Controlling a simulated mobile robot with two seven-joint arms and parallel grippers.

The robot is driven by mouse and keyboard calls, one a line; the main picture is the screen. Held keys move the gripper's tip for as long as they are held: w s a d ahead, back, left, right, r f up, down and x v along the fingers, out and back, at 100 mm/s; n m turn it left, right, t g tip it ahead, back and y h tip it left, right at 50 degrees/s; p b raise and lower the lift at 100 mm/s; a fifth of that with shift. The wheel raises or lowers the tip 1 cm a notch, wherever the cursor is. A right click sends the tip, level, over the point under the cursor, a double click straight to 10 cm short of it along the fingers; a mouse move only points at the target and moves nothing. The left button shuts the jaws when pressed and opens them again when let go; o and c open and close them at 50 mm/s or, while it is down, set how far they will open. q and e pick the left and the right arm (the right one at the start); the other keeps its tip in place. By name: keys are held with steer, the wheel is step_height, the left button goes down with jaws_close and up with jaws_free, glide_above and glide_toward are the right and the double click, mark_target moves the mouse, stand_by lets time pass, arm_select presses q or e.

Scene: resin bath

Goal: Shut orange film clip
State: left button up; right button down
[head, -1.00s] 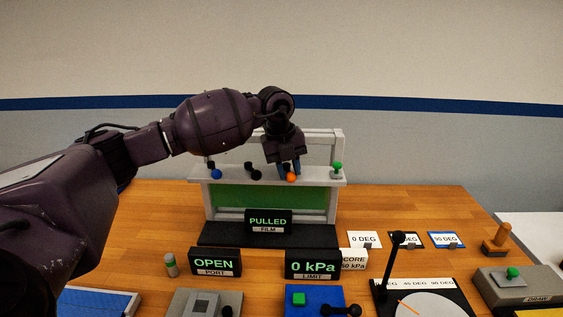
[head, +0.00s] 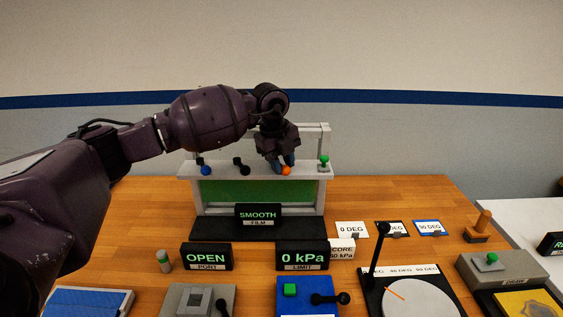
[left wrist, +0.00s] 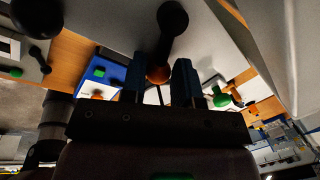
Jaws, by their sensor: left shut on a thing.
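The orange film clip (head: 286,171) shows as an orange knob on the light grey rail of the film frame (head: 190,171). My left gripper (head: 280,162) reaches down to it from above, shut on it. In the left wrist view the orange knob (left wrist: 158,75) sits between the two blue fingers, with a black lever end beyond it. The gripper hides part of the clip, so its exact angle is unclear. The film display (head: 258,215) reads SMOOTH. My right gripper is not in view.
In front stand the OPEN port display (head: 207,257), the 0 kPa display (head: 302,256) and a dial (head: 415,300).

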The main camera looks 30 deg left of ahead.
arm_select(q)
steer(key=o, duration=0.6)
steer(key=shift+s+a+r, duration=0.15)
steer(key=shift+s+r, duration=0.15)
steer(key=shift+r, duration=1.5)
steer(key=shift+s+a+r, duration=0.2)
steer(key=shift+s+r, duration=0.1)
steer(key=shift+r, duration=1.5)
steer(key=shift+s+a+r, duration=0.15)
steer(key=shift+s+r, duration=0.15)
steer(key=shift+r, duration=1.5)
